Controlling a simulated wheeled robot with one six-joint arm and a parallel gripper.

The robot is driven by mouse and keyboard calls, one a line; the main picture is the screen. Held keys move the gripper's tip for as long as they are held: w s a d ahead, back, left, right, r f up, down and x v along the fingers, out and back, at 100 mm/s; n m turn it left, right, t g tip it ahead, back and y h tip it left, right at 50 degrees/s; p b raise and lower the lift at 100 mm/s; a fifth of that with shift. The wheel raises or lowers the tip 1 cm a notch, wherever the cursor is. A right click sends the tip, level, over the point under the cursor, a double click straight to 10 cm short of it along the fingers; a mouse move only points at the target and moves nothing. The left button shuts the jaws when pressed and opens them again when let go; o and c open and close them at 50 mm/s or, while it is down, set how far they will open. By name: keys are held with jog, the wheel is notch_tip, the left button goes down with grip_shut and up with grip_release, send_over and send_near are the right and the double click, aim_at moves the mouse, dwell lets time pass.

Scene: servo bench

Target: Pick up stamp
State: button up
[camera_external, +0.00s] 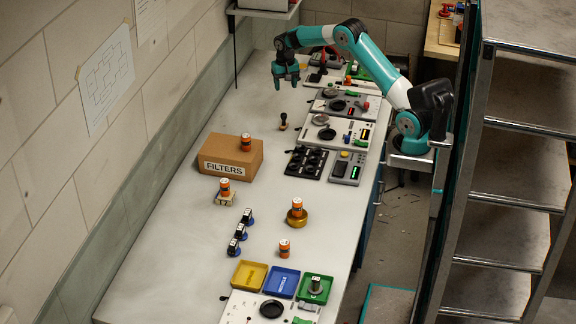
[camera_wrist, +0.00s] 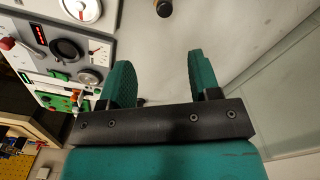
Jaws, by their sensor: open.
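The stamp (camera_external: 283,122) appears to be the small upright piece with a dark knob handle and a brownish foot, standing on the bench beyond the FILTERS box. A dark, round-topped piece (camera_wrist: 163,8) at the top edge of the wrist view may be the same stamp, cut off by the frame. My gripper (camera_external: 285,84) hangs above the far part of the bench, behind the stamp and apart from it. In the wrist view its two green fingers (camera_wrist: 162,75) are spread, with nothing held between them.
Instrument panels (camera_external: 342,132) line the bench's right side. The FILTERS box (camera_external: 231,159) carries an orange-labelled can (camera_external: 246,142). More cans, blue-based pieces (camera_external: 240,231) and coloured trays (camera_external: 249,275) are nearer. A wall shelf (camera_external: 264,13) is left of my gripper. The bench's left strip is clear.

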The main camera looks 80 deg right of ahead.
aim_at(284, 114)
notch_tip(284, 114, down, 11)
jog(key=p, duration=0.3)
jog(key=shift+a+r, duration=0.1)
jog(key=shift+r, duration=0.1)
jog(key=shift+w+a+f+p, duration=0.15)
jog(key=shift+f+p, duration=0.5)
jog(key=shift+f, duration=0.75)
jog(key=shift+w+a+f+p, duration=0.15)
jog(key=shift+f+p, duration=0.45)
jog(key=shift+f, duration=0.75)
jog(key=shift+s, duration=0.1)
jog(key=c, duration=1)
jog(key=shift+r, duration=0.1)
